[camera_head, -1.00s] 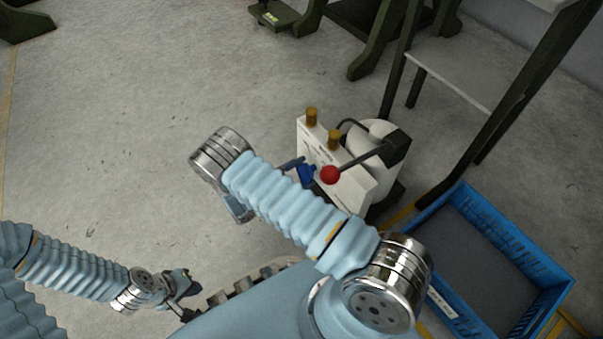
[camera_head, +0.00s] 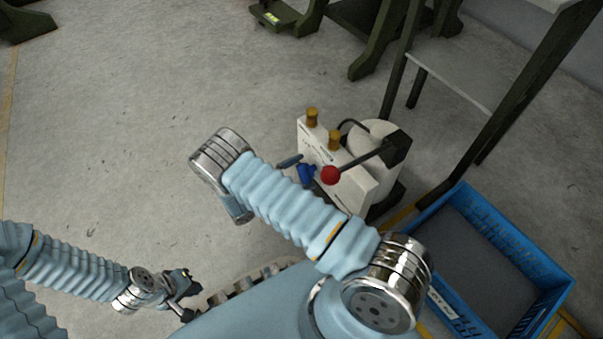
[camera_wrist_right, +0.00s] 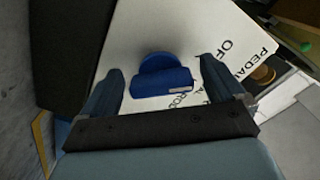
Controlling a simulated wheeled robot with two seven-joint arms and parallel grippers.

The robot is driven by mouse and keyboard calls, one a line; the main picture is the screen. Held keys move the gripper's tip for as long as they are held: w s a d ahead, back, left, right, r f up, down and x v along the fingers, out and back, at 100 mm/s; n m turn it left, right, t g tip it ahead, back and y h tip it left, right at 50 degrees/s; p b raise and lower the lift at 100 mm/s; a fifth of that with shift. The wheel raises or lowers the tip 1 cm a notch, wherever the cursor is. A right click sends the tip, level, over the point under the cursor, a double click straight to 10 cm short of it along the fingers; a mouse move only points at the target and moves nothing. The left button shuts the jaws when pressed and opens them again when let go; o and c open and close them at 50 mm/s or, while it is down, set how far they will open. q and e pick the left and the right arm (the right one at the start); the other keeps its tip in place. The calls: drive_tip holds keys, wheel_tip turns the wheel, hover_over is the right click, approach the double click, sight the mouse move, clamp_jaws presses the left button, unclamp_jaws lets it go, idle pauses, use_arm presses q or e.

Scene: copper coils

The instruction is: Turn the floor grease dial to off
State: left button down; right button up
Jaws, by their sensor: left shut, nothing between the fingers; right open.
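The blue dial (camera_head: 306,174) is on the front of a white floor unit (camera_head: 361,190), partly hidden by my right arm in the head view. In the right wrist view, the dial (camera_wrist_right: 162,84) has a round base and a bar-shaped grip with a pale mark near one end. My right gripper (camera_wrist_right: 161,72) is open, with one finger on each side of the dial and visible gaps between. In the head view, a finger of my right gripper (camera_head: 290,160) shows beside the dial. My left gripper (camera_head: 187,287) is shut and empty, low at the left over the floor.
The unit carries a red ball-ended lever (camera_head: 330,174) and two brass caps (camera_head: 312,116). A blue crate (camera_head: 530,262) is at the lower right. A dark-framed table (camera_head: 455,79) stands behind. The floor at the left is clear.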

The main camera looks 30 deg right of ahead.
drive_tip(key=s+a, duration=0.1)
drive_tip(key=a, duration=1.2)
drive_tip(key=shift+a, duration=0.2)
